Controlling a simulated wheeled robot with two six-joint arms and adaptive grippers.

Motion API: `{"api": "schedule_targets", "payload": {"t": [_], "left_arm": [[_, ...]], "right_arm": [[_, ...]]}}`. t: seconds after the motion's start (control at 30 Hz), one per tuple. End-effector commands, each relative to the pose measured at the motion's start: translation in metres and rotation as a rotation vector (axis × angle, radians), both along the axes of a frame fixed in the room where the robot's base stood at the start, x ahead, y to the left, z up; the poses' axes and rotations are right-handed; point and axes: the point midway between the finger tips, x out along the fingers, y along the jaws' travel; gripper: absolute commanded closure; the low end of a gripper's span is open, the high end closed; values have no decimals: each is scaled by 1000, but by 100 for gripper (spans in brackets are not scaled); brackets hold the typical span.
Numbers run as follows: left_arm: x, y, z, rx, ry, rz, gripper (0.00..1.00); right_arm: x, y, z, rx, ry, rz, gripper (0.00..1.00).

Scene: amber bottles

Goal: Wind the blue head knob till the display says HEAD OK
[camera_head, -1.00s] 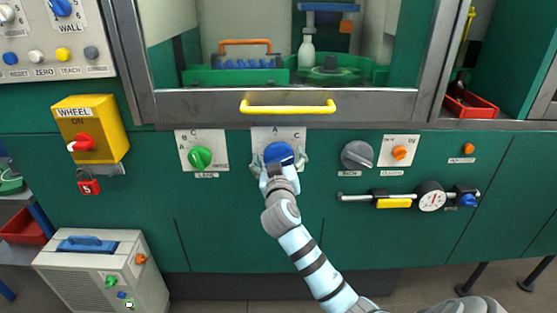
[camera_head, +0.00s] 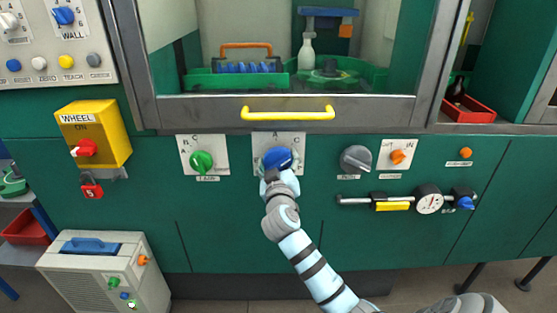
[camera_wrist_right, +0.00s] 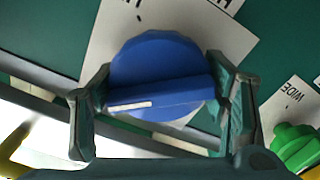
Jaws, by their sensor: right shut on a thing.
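The blue head knob (camera_head: 277,157) is on a pale plate (camera_head: 298,142) on the green front panel, below the yellow handle. My right gripper (camera_head: 280,163) is at the knob and hides its lower part. In the right wrist view, the knob (camera_wrist_right: 155,62) has a raised bar with a white mark at the bar's left end. The two fingers of the right gripper (camera_wrist_right: 162,108) are at the two ends of this bar, shut on the knob. I see no display that I can read. My left gripper is not in view.
A green knob (camera_head: 201,162) is left of the blue one, and a grey knob (camera_head: 355,158) is to its right. The yellow handle (camera_head: 288,113) runs just above. A yellow wheel box (camera_head: 108,122) and a gauge (camera_head: 429,200) are on the panel farther out.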

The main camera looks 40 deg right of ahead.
Motion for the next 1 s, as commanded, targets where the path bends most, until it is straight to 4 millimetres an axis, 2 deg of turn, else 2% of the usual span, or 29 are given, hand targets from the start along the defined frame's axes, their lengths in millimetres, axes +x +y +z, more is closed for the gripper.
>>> {"api": "schedule_targets", "payload": {"t": [0.03,0.13,0.47,0.57,0.9,1.0], "left_arm": [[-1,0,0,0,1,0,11],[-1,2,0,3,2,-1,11],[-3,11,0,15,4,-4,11],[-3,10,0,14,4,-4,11],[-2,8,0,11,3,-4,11],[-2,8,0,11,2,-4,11]], "right_arm": [[0,0,0,0,0,0,27],[0,0,0,1,-1,0,11],[-1,1,0,1,-2,0,11],[-7,7,-1,2,-1,2,11],[-77,59,-1,7,-2,1,11],[-89,69,-1,6,-1,2,11]]}}
